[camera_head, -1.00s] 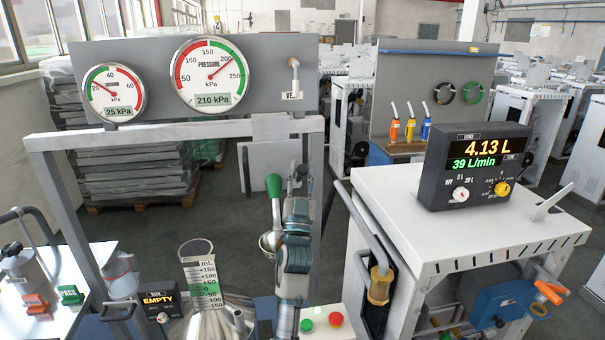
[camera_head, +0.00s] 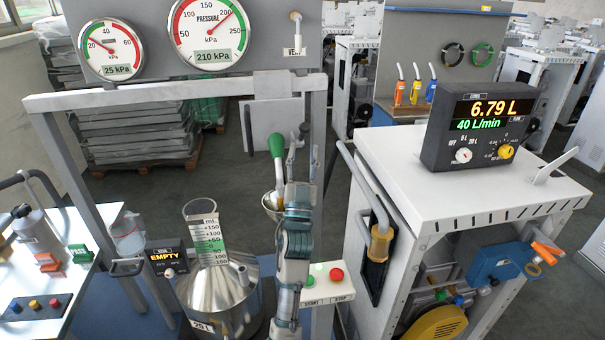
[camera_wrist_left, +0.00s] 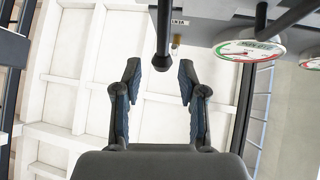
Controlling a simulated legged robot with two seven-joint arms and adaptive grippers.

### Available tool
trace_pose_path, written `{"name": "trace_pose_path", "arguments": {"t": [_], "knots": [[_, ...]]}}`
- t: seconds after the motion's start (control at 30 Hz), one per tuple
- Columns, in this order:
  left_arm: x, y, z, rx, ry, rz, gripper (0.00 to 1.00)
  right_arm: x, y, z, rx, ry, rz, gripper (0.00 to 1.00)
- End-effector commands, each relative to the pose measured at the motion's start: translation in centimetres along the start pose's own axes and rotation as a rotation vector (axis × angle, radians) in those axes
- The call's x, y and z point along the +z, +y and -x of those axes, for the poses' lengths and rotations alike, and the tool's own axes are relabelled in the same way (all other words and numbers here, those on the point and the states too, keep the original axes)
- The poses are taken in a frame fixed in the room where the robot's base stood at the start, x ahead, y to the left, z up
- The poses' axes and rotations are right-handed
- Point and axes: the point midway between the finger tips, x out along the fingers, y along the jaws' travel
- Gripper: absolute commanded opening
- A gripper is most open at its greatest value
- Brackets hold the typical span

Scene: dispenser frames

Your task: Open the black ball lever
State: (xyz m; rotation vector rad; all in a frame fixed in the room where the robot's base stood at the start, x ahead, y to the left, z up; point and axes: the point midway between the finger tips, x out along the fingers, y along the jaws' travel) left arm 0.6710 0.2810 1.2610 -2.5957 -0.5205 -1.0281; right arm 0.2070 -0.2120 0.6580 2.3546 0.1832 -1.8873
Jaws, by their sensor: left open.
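In the left wrist view a black ball (camera_wrist_left: 161,62) sits at the end of a dark lever rod that comes down from the top. My left gripper (camera_wrist_left: 156,80) is open, one finger on each side. The ball appears between the fingertips, slightly beyond them, with visible gaps on both sides. In the head view my left gripper (camera_head: 302,150) is raised just right of a green handle (camera_head: 276,146). My right gripper is not in view.
Two pressure gauges (camera_head: 207,34) are on the grey panel above. A steel vessel (camera_head: 218,292) stands at lower left. A START/STOP box (camera_head: 326,287) is close right of my arm. A white cabinet (camera_head: 450,190) carries a display (camera_head: 480,125).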

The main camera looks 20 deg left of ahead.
Motion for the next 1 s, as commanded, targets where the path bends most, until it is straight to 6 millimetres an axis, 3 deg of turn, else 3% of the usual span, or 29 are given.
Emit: {"name": "trace_pose_path", "arguments": {"t": [0.1,0.33,1.0], "knots": [[0.2,0.1,2.7,0.001,-0.003,0.001,0.41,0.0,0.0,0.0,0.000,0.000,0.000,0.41],[0.2,0.1,5.7,0.001,-0.004,0.000,0.41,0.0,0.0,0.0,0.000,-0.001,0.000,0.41],[0.1,0.1,6.2,0.001,-0.002,0.000,0.41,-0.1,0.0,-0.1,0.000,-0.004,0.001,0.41]]}}
